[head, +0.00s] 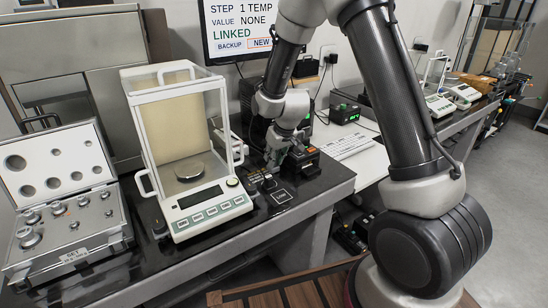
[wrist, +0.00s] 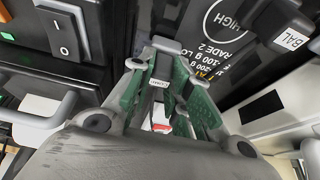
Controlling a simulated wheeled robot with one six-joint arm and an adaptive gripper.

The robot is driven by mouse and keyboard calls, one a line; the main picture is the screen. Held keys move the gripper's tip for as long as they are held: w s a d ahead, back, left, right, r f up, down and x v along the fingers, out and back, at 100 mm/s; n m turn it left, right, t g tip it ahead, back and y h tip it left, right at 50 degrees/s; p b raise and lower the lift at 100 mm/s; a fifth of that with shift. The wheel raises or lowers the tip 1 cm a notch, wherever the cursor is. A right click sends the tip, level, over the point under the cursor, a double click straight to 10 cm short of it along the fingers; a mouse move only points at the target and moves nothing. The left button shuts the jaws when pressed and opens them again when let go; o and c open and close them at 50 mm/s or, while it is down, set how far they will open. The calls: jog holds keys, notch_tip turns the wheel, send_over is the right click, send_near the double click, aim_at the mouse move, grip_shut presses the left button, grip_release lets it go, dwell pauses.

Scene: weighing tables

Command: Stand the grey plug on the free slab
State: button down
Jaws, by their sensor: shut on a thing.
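My gripper (head: 283,160) is low over the black table, to the right of the balance, in the head view. In the wrist view its green-padded fingers (wrist: 168,85) are closed around a narrow grey piece with a small label (wrist: 160,82), which looks like the grey plug. A white and red bit (wrist: 160,122) shows below it. In the head view the plug is too small and hidden by the gripper to make out. A small dark slab with a pale outline (head: 281,195) lies at the table's front. I cannot tell whether the plug touches a surface.
A glass-walled balance (head: 205,205) stands close on the left, with an open case of weights (head: 70,238) beyond it. A white keyboard (head: 348,146) lies on the right-hand table. A black box with a rocker switch (wrist: 62,35) is near my gripper.

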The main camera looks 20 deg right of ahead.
jog(key=c, duration=1.3)
grip_release()
jog(key=shift+f, duration=0.1)
jog(key=s+d+r+m, duration=0.1)
jog(key=s+d+r, duration=0.3)
jog(key=s+r, duration=0.55)
jog(key=s+d+r+m, duration=0.1)
jog(key=s+d+r, duration=0.45)
jog(key=r, duration=0.75)
jog(key=shift+m+h, duration=0.7)
jog(key=shift+m, duration=0.1)
jog(key=s+d+r, duration=0.1)
jog(key=s, duration=0.5)
jog(key=s+d+r, duration=0.1)
jog(key=s+d, duration=0.1)
jog(key=s, duration=0.4)
jog(key=s+d+r, duration=0.1)
jog(key=s+d, duration=0.1)
jog(key=s, duration=0.5)
jog(key=shift+r, duration=0.25)
